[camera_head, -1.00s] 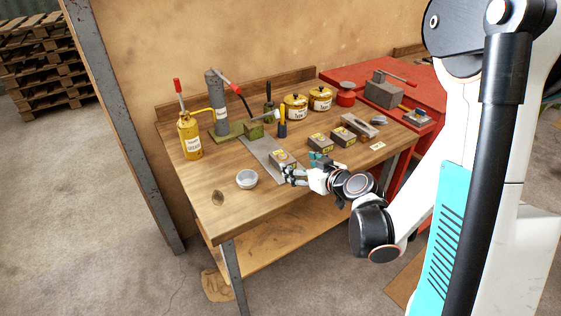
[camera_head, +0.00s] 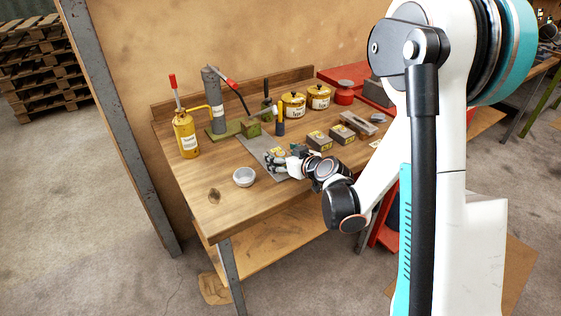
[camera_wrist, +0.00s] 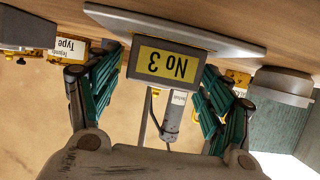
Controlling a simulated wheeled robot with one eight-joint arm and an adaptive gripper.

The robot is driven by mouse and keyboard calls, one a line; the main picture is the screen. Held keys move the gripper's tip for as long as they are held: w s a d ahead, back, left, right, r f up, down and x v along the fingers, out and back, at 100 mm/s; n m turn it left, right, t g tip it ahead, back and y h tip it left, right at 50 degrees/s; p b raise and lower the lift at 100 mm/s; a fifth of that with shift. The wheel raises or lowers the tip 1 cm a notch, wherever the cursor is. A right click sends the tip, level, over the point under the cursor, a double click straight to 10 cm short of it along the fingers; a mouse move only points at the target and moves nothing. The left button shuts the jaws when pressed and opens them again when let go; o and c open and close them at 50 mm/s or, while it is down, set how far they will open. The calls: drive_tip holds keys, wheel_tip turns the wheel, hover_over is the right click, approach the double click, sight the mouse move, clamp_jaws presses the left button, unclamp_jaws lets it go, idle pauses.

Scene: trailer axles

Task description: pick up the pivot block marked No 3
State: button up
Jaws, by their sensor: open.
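The pivot block marked No 3 (camera_wrist: 166,62) is a grey block with a yellow label, upside down in the wrist view. It stands on a grey metal plate (camera_wrist: 225,40). My gripper (camera_wrist: 160,82) is open, with a green-padded finger on each side of the block and a visible gap at each side. In the head view my gripper (camera_head: 276,163) is at the near side of the block (camera_head: 277,151), low over the bench, and partly hides it.
Two similar labelled blocks (camera_head: 319,140) stand to the right on the wooden bench (camera_head: 215,205). A small bowl (camera_head: 244,177) is close to the left of my gripper. A yellow grease can (camera_head: 187,135), a grey pump (camera_head: 214,100) and two yellow tins (camera_head: 293,104) stand farther back.

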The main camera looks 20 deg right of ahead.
drive_tip(key=shift+r, duration=0.1)
clamp_jaws()
